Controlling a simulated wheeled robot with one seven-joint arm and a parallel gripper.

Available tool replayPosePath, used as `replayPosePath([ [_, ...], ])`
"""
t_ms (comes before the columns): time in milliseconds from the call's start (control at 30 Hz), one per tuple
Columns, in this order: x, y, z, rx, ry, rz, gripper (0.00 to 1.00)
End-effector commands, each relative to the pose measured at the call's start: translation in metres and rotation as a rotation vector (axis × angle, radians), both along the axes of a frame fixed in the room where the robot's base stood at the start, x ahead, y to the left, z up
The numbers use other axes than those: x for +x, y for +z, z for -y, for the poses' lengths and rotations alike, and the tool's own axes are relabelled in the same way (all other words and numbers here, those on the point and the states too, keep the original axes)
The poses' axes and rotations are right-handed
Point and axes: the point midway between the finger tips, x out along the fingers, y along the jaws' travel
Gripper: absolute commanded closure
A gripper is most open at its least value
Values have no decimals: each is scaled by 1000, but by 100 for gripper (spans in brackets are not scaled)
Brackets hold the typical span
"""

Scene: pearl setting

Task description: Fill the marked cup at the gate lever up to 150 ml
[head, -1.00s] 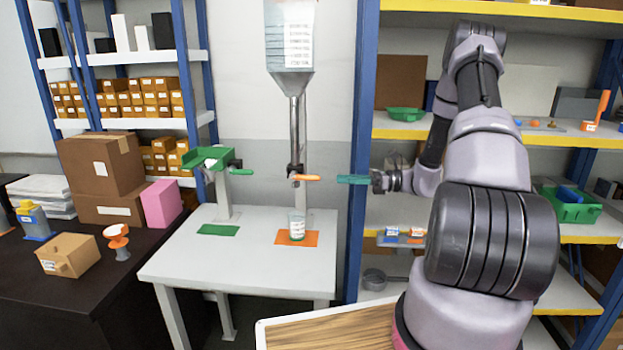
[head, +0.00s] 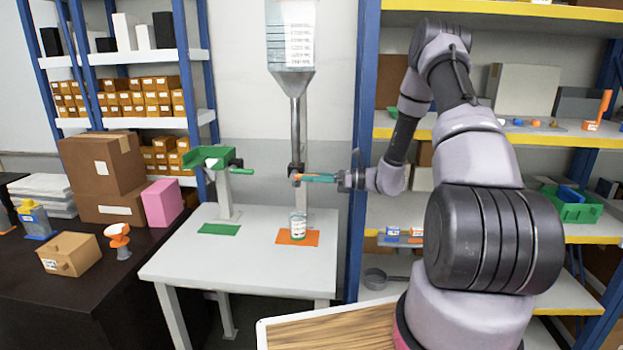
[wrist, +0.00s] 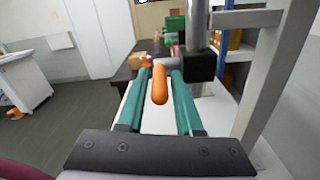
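The marked cup (head: 298,226) stands upright on an orange mat (head: 312,240) on the white table, below the outlet of a hopper (head: 291,50) with a vertical pipe. The orange gate lever (head: 298,177) sticks out to the right from the valve on that pipe. My gripper (head: 318,178) is at the lever, its teal fingers overlapping it in the head view. In the wrist view the orange lever (wrist: 160,85) lies between the two fingers (wrist: 160,95), with a gap on each side, so the gripper is open. The cup's fill level is too small to read.
A green dispenser (head: 208,157) with a green lever stands on the left of the table (head: 200,265), behind a green mat (head: 219,230). A blue shelf post (head: 361,150) rises close to my arm on the right. The table front is clear.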

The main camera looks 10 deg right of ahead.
Motion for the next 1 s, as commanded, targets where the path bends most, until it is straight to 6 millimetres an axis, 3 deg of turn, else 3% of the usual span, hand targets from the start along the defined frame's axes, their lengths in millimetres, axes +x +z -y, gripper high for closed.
replayPosePath([
  [67,0,0,0,0,0,0,65],
  [167,0,0,0,0,0,0,96],
  [200,0,0,0,0,0,0,100],
  [1000,0,0,1,0,0,0,100],
])
